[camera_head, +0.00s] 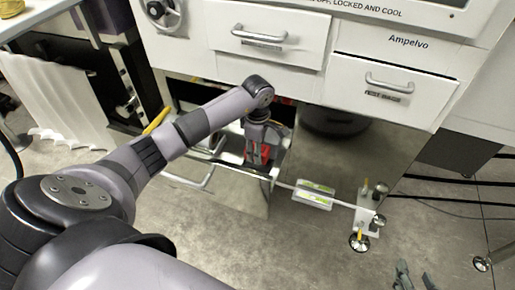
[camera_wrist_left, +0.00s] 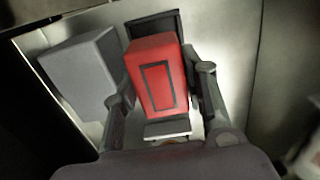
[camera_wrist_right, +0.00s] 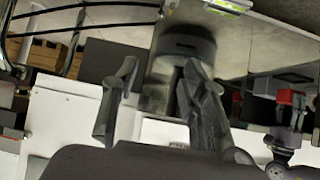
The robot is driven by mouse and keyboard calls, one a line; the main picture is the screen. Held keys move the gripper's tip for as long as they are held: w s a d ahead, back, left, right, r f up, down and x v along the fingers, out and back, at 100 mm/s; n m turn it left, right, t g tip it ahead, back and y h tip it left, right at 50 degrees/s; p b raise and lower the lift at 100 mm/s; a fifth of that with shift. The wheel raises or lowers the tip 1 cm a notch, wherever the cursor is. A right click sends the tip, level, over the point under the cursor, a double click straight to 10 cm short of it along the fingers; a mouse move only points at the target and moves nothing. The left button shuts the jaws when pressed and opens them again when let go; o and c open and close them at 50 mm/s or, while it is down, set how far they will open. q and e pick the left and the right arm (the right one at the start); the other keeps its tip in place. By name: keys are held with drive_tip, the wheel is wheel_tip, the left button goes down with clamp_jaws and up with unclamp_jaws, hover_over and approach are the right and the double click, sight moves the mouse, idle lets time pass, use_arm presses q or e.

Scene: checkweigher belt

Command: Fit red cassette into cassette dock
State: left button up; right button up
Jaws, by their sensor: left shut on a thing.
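The red cassette (camera_wrist_left: 152,68) is a red block with a dark rectangular outline on its face. My left gripper (camera_wrist_left: 163,83) is shut on it, one finger on each side. In the head view the gripper (camera_head: 259,152) and cassette (camera_head: 265,153) are in the low bay under the drawers. A dark-edged recess (camera_wrist_left: 171,22), perhaps the cassette dock, shows behind the cassette; I cannot tell how far they overlap. The cassette also shows in the right wrist view (camera_wrist_right: 290,97). My right gripper (camera_wrist_right: 159,66) is open and empty; its fingertips show at the bottom of the head view (camera_head: 414,277).
A grey box (camera_wrist_left: 82,72) stands close left of the cassette. White drawers (camera_head: 265,35) with metal handles overhang the bay. A green-and-white level (camera_head: 313,193) lies right of it, near a levelling foot (camera_head: 359,241). The floor in front is largely clear.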

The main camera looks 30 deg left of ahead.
use_arm(q)
drive_tip(key=shift+f+b, duration=0.45)
drive_tip(key=shift+f, duration=0.2)
wheel_tip(320, 180, down, 2)
drive_tip(key=shift+b, duration=0.75)
drive_tip(key=shift+f, duration=0.35)
use_arm(e)
drive_tip(key=w+a+r+t+y, duration=0.1)
drive_tip(key=w+r+t, duration=0.1)
drive_tip(key=r, duration=0.4)
drive_tip(key=w+a+r+t+y, duration=0.1)
drive_tip(key=w+a+r+t, duration=0.1)
drive_tip(key=r+t, duration=0.3)
drive_tip(key=shift+w+a+r+t, duration=0.15)
drive_tip(key=shift+w+r+t, duration=0.25)
drive_tip(key=shift+w, duration=0.4)
use_arm(q)
drive_tip(key=o, duration=1.3)
wheel_tip(320, 180, up, 12)
